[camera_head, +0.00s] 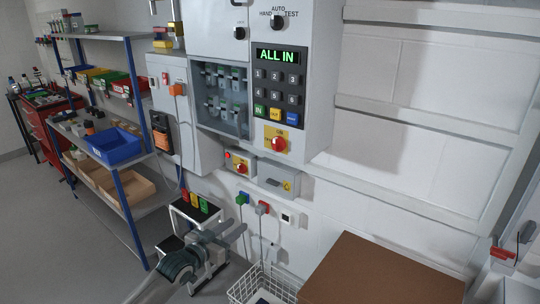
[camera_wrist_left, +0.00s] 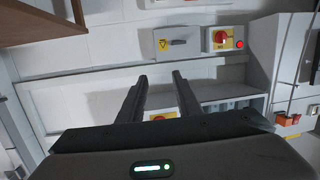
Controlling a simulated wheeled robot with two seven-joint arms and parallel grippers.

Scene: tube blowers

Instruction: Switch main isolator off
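A red rotary knob on a yellow plate (camera_head: 278,142) is on the lower front of the grey control panel, under the keypad. A second red knob on yellow (camera_head: 240,168) is on a small grey box below, beside a red light. I cannot read which is labelled main isolator. In the left wrist view, the small box's knob (camera_wrist_left: 222,39) is at upper right. Another red-and-yellow switch (camera_wrist_left: 161,116) shows between my fingers, partly hidden. My left gripper (camera_head: 238,232) is low, below the boxes, open and empty; its fingers (camera_wrist_left: 160,75) stand apart. My right gripper is out of view.
A grey box with a warning triangle (camera_head: 279,180) is beside the small knob box. Green and red plugs (camera_head: 262,207) are below. A wire basket (camera_head: 262,285) and brown surface (camera_head: 380,275) are at the front. Blue-framed shelving (camera_head: 130,120) stands left.

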